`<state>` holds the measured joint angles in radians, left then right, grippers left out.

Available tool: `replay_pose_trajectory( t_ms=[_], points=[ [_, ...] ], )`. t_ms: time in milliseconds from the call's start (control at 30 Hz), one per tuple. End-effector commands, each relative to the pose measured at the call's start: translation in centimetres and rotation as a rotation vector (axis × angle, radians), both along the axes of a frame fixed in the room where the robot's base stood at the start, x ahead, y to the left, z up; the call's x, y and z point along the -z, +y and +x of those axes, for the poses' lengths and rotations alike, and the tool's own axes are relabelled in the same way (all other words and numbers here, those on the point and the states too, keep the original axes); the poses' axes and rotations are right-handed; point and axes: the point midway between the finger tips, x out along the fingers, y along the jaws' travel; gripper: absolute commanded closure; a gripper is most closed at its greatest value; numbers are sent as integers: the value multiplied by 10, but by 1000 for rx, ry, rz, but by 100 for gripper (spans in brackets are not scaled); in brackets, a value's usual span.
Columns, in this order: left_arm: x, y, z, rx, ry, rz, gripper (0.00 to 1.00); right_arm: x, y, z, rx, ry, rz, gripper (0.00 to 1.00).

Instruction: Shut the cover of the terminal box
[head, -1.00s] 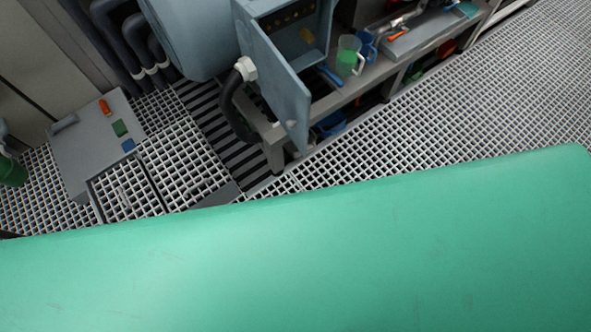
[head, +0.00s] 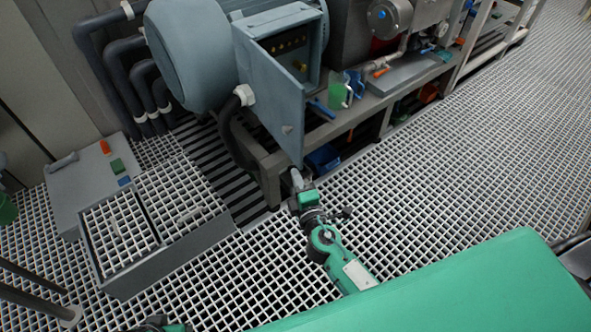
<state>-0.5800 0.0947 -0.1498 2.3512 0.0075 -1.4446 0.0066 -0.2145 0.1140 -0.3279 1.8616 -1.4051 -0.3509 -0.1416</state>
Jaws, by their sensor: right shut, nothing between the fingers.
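The terminal box (head: 288,32) is a grey-blue box on the side of the big motor, with a row of brass terminals inside. Its cover (head: 268,95) stands open, swung out toward me on the box's left side. My right gripper (head: 297,179) is shut and empty, just below the cover's lower corner. I cannot tell whether it touches the cover. My left arm shows only as a small piece at the bottom edge, and its gripper is out of view.
The motor (head: 188,50) stands left of the box. A bench frame (head: 345,118) below carries a green jug (head: 338,92) and tools. A grey cabinet (head: 82,180) and a raised grating step (head: 165,245) stand at left. The grating floor at right is clear.

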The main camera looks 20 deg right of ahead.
Motion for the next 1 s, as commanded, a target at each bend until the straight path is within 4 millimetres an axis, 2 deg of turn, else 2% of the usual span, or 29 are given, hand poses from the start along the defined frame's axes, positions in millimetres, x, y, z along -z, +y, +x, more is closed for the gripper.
replay_pose_trajectory(
  t_ms=[567, 700, 800, 1000],
  points=[
    [24, -1, 4, 0, 27, 5, 51, -1, 0, 97, 0, 2, 1, 100],
    [29, -1, 5, 0, 32, 7, 51, 0, -23, 100, 0, 4, -1, 100],
    [33, -1, 6, 0, 33, 7, 51, 0, -32, 103, 0, 4, 1, 100],
    [38, -1, 5, 1, 43, 8, 51, 1, -39, 104, 0, 3, 3, 100]
  ],
)
